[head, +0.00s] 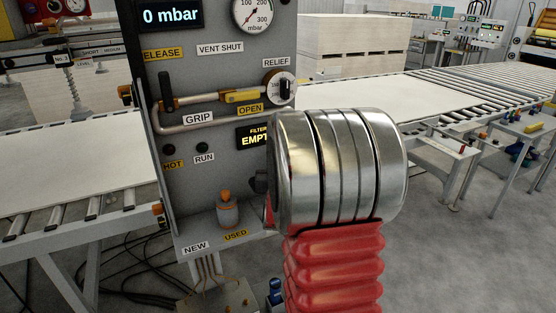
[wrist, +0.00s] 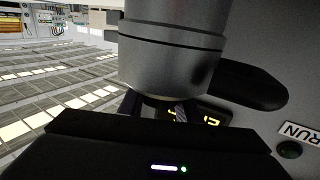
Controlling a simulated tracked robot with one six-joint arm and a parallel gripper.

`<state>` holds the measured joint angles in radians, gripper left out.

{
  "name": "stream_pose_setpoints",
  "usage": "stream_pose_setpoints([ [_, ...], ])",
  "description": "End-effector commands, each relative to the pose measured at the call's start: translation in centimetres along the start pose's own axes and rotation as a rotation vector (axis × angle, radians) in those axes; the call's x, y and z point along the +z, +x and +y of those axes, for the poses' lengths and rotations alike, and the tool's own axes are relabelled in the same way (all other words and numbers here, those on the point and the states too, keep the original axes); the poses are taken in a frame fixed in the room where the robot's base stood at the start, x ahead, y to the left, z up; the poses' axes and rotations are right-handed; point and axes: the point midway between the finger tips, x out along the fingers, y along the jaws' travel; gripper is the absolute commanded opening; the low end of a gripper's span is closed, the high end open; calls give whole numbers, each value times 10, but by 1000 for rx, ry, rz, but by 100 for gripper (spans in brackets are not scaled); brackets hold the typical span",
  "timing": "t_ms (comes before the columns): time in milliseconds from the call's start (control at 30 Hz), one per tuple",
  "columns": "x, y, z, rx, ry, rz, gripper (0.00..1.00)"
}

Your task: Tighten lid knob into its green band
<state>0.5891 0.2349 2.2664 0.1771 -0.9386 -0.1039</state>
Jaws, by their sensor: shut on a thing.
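A large grey cylinder (wrist: 172,45) with a dark seam fills the top middle of the wrist view. A black rounded lobe, seemingly part of the lid knob (wrist: 250,84), sticks out to its right. My gripper (wrist: 157,104) is below the cylinder, shut on what seems to be the knob. Its dark body covers the bottom of the picture, and the contact is mostly hidden. In the head view my arm blocks the gripper and most of this spot; only a dark edge of the knob (head: 260,182) shows. I cannot see the green band.
The grey control panel (head: 222,75) stands close behind, with a pipe, a RELIEF dial (head: 281,88) and a filter display (head: 254,138) reading EMPTY. An orange-topped grey part (head: 228,210) stands on the panel's ledge (head: 215,243). Roller conveyors (head: 100,207) run on both sides.

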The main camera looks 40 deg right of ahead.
Motion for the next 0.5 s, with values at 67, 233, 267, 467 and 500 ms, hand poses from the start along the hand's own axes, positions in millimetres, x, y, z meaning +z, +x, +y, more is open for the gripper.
stream_pose_setpoints([
  [67,-3,1,-1,22,1,7,8],
  [233,-3,0,1,70,1,6,8],
  [267,-2,0,1,76,0,5,8],
  [467,-2,0,3,93,-1,3,8],
  [500,-2,0,3,93,-1,3,8],
])
